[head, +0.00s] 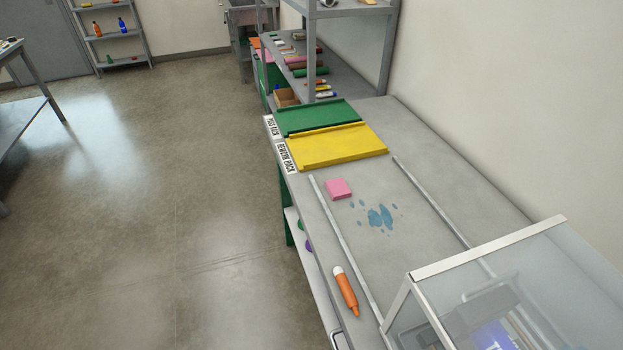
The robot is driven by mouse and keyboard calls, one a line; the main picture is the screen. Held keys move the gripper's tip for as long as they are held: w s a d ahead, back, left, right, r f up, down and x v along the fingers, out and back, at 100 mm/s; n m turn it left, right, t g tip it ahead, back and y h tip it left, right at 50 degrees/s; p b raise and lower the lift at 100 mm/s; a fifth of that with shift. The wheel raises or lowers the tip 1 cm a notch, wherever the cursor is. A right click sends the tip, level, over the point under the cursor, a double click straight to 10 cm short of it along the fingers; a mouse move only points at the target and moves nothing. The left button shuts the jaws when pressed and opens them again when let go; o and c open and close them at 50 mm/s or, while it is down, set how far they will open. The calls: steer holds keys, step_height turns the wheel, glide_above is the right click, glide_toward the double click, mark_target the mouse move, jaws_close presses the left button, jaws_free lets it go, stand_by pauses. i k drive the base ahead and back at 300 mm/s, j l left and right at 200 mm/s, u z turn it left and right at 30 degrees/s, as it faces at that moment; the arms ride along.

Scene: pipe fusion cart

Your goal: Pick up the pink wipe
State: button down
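The pink wipe (338,189) is a small, flat, roughly square pad. It lies on the grey bench top (405,215), near the bench's left edge and by the upper end of the left metal rail. A blue spill (380,216) of splashes and drops lies just right of and below the wipe, a small gap apart. My gripper is not visible in the head view, and nothing covers the wipe.
A yellow tray (340,147) and a green tray (318,116) lie beyond the wipe. Metal rails (343,245) flank the spill. An orange bottle (346,290) lies nearer, beside a clear-panelled enclosure (500,270). Open floor (170,200) lies left of the bench.

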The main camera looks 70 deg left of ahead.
mark_target(337, 189)
steer(key=u, duration=1.65)
